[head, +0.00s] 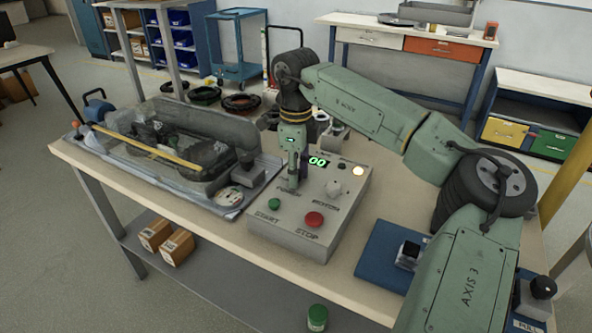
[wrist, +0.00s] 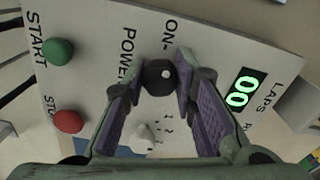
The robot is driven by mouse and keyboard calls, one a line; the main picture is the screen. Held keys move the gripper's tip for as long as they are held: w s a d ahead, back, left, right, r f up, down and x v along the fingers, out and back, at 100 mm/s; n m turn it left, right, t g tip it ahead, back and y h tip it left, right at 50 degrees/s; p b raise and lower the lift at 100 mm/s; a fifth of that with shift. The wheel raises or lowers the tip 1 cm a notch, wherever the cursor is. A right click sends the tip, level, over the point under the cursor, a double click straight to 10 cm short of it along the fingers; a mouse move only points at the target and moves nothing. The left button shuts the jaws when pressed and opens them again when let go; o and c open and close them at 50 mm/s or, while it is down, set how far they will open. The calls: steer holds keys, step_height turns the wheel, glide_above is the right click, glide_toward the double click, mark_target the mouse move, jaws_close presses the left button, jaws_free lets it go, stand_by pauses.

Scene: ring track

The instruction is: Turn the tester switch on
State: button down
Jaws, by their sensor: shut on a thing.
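The tester is a grey control box (head: 290,234) on the bench, with START, STOP, POWER and MOTOR labels. My gripper (head: 292,183) points down over its POWER label. In the wrist view the switch's black round tip (wrist: 158,73) sits between my fingertips (wrist: 161,80), beside the words ON and POWER. My gripper is shut on this switch. The switch's lower part and its exact tilt are hidden. The green display (head: 318,161) reads 00, and also shows in the wrist view (wrist: 244,91).
The green START button (head: 274,204), red STOP button (head: 314,219) and pale MOTOR knob (head: 333,188) are close by. A tray with a clear-covered ring track (head: 180,130) stands left of the box. A blue mat (head: 376,258) lies to the right.

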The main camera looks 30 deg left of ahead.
steer(key=shift+n, duration=1.3)
steer(key=c, duration=1.3)
jaws_free()
steer(key=shift+r, duration=0.1)
step_height(320, 180, up, 12)
